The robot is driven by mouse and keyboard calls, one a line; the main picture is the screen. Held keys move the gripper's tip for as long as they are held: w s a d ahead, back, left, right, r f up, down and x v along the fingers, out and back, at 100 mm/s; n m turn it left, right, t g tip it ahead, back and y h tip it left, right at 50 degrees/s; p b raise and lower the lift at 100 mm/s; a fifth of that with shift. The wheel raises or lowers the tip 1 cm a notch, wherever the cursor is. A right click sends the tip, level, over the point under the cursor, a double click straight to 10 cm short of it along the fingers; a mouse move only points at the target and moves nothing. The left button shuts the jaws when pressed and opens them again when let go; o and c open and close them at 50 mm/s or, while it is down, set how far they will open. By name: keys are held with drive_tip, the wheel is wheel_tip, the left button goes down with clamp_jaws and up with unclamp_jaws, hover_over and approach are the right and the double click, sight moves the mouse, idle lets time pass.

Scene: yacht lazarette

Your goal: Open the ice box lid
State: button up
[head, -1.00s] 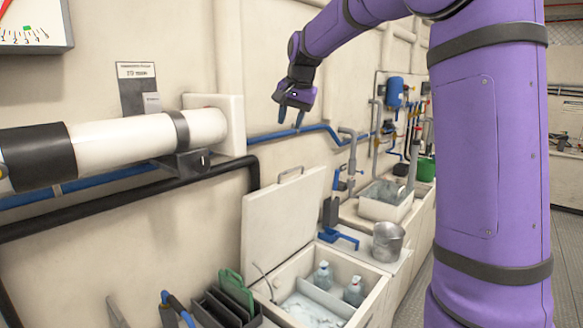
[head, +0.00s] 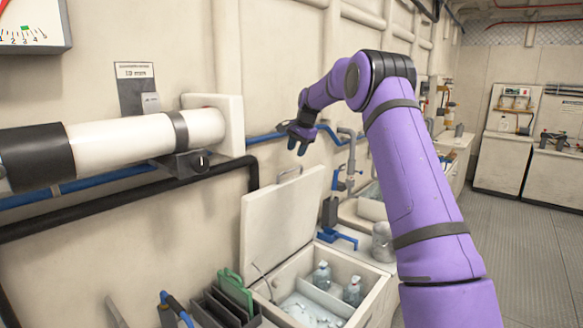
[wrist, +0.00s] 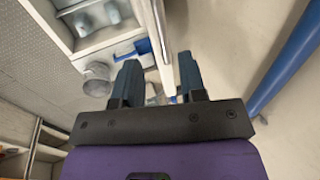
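The ice box (head: 355,312) is a cream box at the bottom middle of the head view. Its lid (head: 278,222) stands raised, leaning back towards the wall, with a bar handle (head: 289,174) on its top edge. Inside are ice (head: 308,311) and two bottles (head: 322,275). My gripper (head: 300,146) is above the lid's top edge, apart from the handle in the head view. In the wrist view its two fingers (wrist: 161,80) are spread with a gap and nothing between them.
A blue scoop (head: 338,238) and a metal bucket (head: 383,241) stand behind the box. Dark slotted holders with a green board (head: 235,290) are to its left. A blue pipe (head: 262,138) and a black pipe (head: 110,208) run along the wall. Open floor (head: 530,245) lies to the right.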

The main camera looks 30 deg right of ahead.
hover_over(292, 180)
wheel_tip(292, 180, down, 7)
drive_tip(key=shift+a+f, duration=0.1)
drive_tip(key=shift+f, duration=0.1)
clamp_jaws()
